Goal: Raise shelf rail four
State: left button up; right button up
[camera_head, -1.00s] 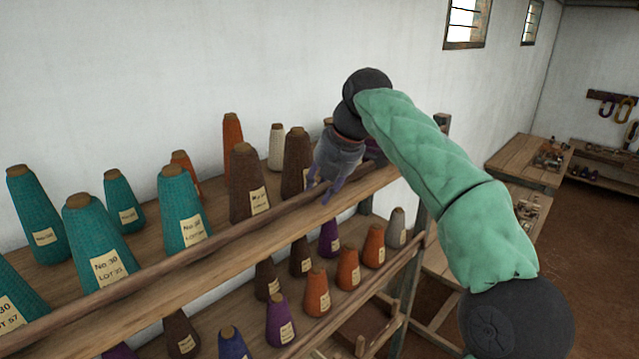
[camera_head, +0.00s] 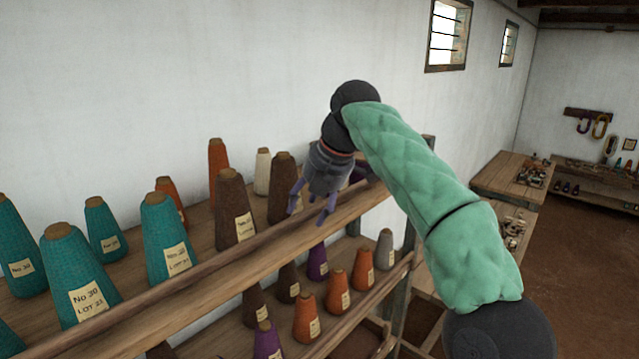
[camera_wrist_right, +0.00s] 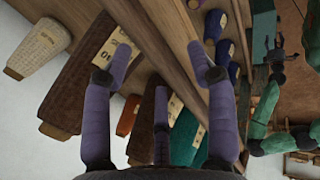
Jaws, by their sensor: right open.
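A long brown wooden rail (camera_head: 225,264) runs along the front edge of the upper cone shelf. I cannot tell from the frames whether it is rail four. My right gripper (camera_head: 308,216) hangs over this front edge, fingers pointing down, spread and empty. In the right wrist view the right gripper (camera_wrist_right: 165,58) has its fingers apart on either side of the wooden edge (camera_wrist_right: 158,42); contact is unclear. A small dark gripper (camera_wrist_right: 275,52) on a green-sleeved arm, apparently my left, shows at the right of that view; its opening is too small to judge.
Teal cones (camera_head: 170,240), brown cones (camera_head: 234,205), orange cones (camera_head: 217,165) and a cream cone (camera_head: 262,172) stand behind the edge, close to the right gripper. A lower shelf holds smaller cones (camera_head: 338,290). Workbenches (camera_head: 505,177) stand at right; brown floor (camera_head: 580,260) is clear.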

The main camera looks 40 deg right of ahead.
jog(key=v, duration=0.8)
jog(key=shift+r, duration=0.4)
jog(key=shift+s, duration=0.15)
